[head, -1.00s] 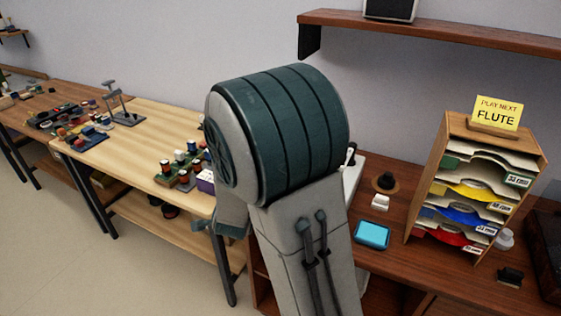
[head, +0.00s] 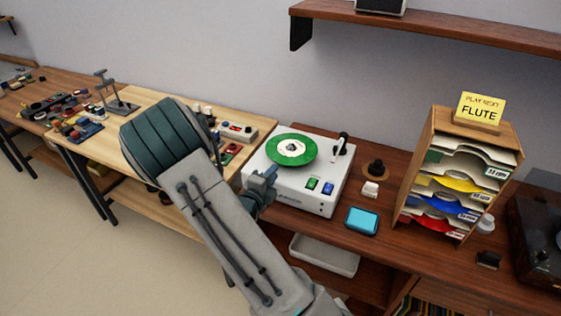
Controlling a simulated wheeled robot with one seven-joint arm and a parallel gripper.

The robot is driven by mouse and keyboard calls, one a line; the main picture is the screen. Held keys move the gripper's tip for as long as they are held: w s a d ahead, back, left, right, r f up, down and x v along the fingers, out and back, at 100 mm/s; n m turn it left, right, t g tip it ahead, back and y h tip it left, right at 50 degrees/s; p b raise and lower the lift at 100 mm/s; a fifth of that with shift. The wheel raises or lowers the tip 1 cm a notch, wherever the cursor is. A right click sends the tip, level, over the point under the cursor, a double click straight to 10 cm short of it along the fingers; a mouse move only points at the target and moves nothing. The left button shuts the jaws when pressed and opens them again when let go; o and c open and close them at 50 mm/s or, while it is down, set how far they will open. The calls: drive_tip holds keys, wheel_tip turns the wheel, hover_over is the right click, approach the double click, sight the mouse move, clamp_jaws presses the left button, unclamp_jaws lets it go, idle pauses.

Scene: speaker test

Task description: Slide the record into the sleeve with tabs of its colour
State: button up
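A green record (head: 305,146) with a pale label lies flat on the white record player (head: 262,181), whose tone arm (head: 340,146) is at its right. A wooden rack (head: 412,170) on the right holds stacked pale sleeves with coloured tabs. From top to bottom the tabs are green (head: 433,156), yellow (head: 456,183), blue (head: 447,206) and red (head: 434,223). My gripper (head: 266,181) is by the player's front left edge, apart from the record. It is small and partly hidden by my arm, so its opening is unclear.
A yellow card (head: 480,108) reading "PLAY NEXT FLUTE" stands on the rack. A blue-screened device (head: 362,219), a white block (head: 370,189) and a dark round object (head: 375,168) lie between player and rack. A dark turntable (head: 540,240) is at far right. A shelf (head: 430,27) hangs above.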

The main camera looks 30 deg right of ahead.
sight(281, 163)
drive_tip(key=x, duration=0.4)
drive_tip(key=shift+f+b, duration=0.3)
drive_tip(key=shift+b, duration=0.1)
drive_tip(key=shift+b+x, duration=0.8)
drive_tip(key=shift+x, duration=0.1)
drive_tip(key=shift+r, duration=0.2)
clamp_jaws()
drive_tip(key=shift+b, duration=0.6)
drive_tip(key=shift+r, duration=0.1)
drive_tip(key=shift+r, duration=0.15)
